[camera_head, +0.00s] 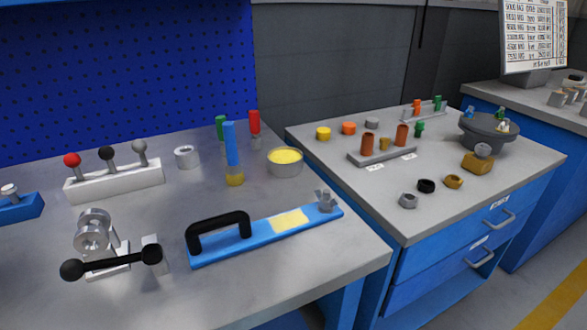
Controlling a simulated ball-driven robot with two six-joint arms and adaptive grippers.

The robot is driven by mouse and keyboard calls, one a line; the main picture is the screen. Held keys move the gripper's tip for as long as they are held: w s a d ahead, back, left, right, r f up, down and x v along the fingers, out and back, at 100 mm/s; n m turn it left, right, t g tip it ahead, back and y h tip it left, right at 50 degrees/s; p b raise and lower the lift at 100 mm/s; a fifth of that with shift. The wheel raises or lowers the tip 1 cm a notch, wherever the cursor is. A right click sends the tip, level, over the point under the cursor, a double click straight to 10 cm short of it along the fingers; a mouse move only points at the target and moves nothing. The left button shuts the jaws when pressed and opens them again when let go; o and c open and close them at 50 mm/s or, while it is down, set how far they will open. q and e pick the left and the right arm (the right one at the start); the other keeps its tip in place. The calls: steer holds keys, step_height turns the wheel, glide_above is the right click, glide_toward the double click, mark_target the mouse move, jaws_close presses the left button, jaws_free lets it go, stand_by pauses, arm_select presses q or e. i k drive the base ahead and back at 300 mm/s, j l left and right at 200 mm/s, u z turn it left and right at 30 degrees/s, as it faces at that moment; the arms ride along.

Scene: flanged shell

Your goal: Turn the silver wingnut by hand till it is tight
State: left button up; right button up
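A silver piece with upright wings, which looks like a wingnut (325,201), stands at the right end of a blue bar (262,235) on the left bench. The bar also has a black handle (218,232) and a pale yellow label. A dark grey round flanged shell (488,134) sits on the right bench, with small blue, green and pale pieces (503,127) on its rim. The pale piece is too small to tell if it is a wingnut. Neither of my grippers is in view.
The left bench holds a white block with ball-topped levers (115,182), a black-handled crank (110,263), a bowl of yellow material (285,162) and upright coloured cylinders (232,145). Loose nuts (408,201) and a brass block (478,163) lie on the right bench. A gap separates the benches.

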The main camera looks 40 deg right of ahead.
mark_target(323, 204)
steer(key=z, duration=1.25)
